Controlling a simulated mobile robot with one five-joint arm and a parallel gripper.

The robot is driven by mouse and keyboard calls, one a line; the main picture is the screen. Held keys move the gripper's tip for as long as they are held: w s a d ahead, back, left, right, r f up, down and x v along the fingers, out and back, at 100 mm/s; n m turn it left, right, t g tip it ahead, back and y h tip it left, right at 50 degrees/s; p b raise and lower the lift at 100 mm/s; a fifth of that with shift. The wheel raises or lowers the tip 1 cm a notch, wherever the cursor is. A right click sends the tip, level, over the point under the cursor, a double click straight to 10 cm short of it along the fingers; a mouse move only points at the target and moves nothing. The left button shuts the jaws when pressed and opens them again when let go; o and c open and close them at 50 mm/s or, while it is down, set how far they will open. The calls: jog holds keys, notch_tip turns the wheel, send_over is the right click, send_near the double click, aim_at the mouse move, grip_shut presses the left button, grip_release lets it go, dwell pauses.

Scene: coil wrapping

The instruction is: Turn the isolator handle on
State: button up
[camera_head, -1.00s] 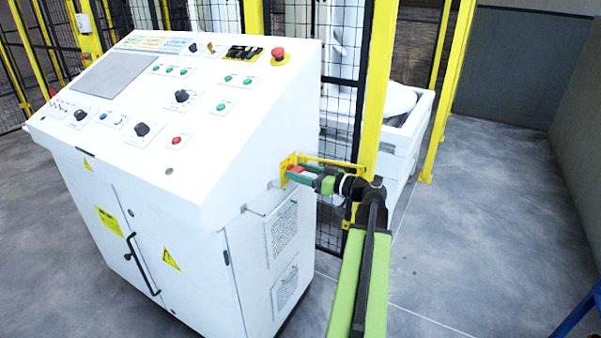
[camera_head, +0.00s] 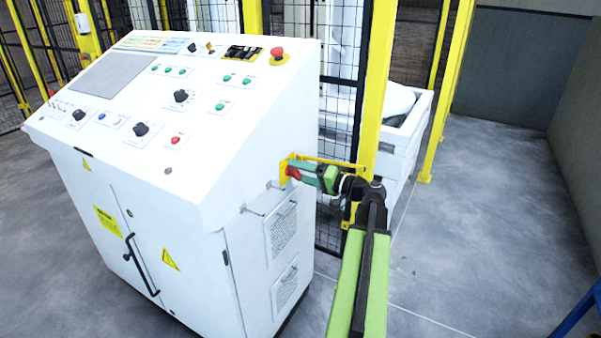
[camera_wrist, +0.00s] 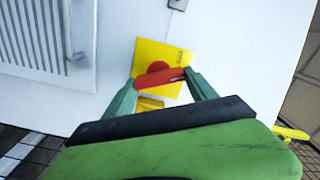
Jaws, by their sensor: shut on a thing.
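The isolator is a red rotary handle (camera_wrist: 158,75) on a yellow plate (camera_wrist: 172,55), fixed to the white cabinet's side. In the wrist view the handle lies nearly level across the picture, tilted a little up to the right. My gripper (camera_wrist: 161,80) has one green finger at each end of the handle and is shut on it. In the head view my gripper (camera_head: 300,172) reaches the yellow plate (camera_head: 286,168) from the right, and only a bit of the red handle (camera_head: 293,173) shows beside the fingers.
The white control console (camera_head: 190,120) carries buttons, knobs and a red emergency stop (camera_head: 278,55). A metal handle (camera_wrist: 74,30) stands out from the cabinet side near a vent. A yellow post (camera_head: 378,90) and black mesh fence stand close behind my arm. Grey floor at right is clear.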

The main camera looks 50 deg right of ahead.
jog(key=m, duration=0.5)
jog(key=shift+f, duration=0.1)
jog(key=shift+m, duration=0.3)
dwell(0.4)
jog(key=o, duration=1.1)
jog(key=v, duration=1.7)
jog(key=shift+s, duration=0.25)
